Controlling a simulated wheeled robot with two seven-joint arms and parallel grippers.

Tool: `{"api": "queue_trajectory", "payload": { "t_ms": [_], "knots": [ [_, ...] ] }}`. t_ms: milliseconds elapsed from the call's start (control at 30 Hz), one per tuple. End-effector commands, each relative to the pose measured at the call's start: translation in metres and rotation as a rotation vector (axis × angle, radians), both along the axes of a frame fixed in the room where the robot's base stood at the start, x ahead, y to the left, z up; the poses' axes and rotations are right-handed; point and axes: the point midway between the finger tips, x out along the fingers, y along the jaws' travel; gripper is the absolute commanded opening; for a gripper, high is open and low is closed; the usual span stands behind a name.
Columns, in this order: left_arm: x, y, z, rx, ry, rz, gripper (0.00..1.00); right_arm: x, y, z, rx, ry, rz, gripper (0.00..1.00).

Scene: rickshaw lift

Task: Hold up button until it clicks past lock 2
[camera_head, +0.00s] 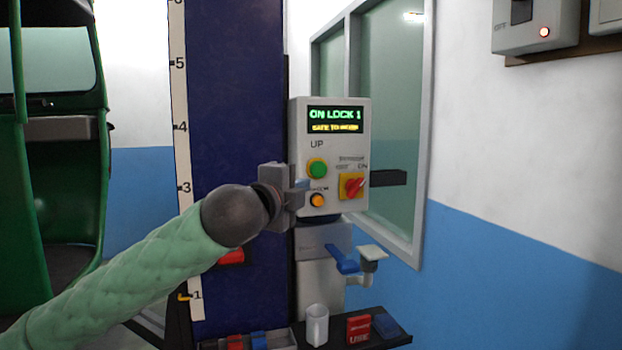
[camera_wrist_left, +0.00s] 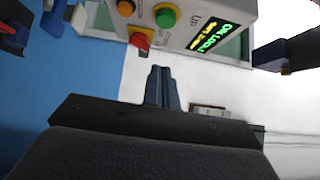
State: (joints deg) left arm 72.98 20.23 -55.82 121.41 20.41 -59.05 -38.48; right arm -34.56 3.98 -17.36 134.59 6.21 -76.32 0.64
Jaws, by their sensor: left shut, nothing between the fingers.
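The control box (camera_head: 334,140) is on the lift post, with a lit display (camera_head: 335,120) reading "ON LOCK 1" and a smaller yellow line below. The green UP button (camera_head: 317,168) is on its left side; an orange button (camera_head: 317,200) sits below, and a red rotary switch on a yellow plate (camera_head: 352,186) to the right. My left gripper (camera_head: 301,190) is shut and empty, just left of the two buttons. In the left wrist view the green button (camera_wrist_left: 165,16) is visible beyond the closed fingers (camera_wrist_left: 162,88), apart from them. My right gripper is not in view.
A blue lift column (camera_head: 232,90) with a numbered height scale (camera_head: 181,130) stands left of the box. A green rickshaw (camera_head: 75,180) is at far left. A shelf with a white cup (camera_head: 317,325) and small boxes lies below. A blue-handled valve (camera_head: 343,260) sits under the box.

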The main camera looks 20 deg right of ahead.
Motion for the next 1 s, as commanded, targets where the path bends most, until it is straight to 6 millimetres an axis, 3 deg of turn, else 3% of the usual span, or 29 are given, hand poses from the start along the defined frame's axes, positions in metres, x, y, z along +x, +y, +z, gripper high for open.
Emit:
{"api": "queue_trajectory", "payload": {
  "t_ms": [600, 800, 1000],
  "knots": [
    [0.071, -0.067, 0.004, 0.001, 0.002, 0.000, 0.00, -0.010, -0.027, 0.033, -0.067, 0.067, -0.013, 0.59],
    [0.098, -0.065, 0.004, 0.000, 0.001, 0.001, 0.00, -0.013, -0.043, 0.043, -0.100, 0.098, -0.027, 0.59],
    [0.110, -0.064, 0.003, 0.000, 0.001, 0.001, 0.00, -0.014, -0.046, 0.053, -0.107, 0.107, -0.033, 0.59]
  ]
}}
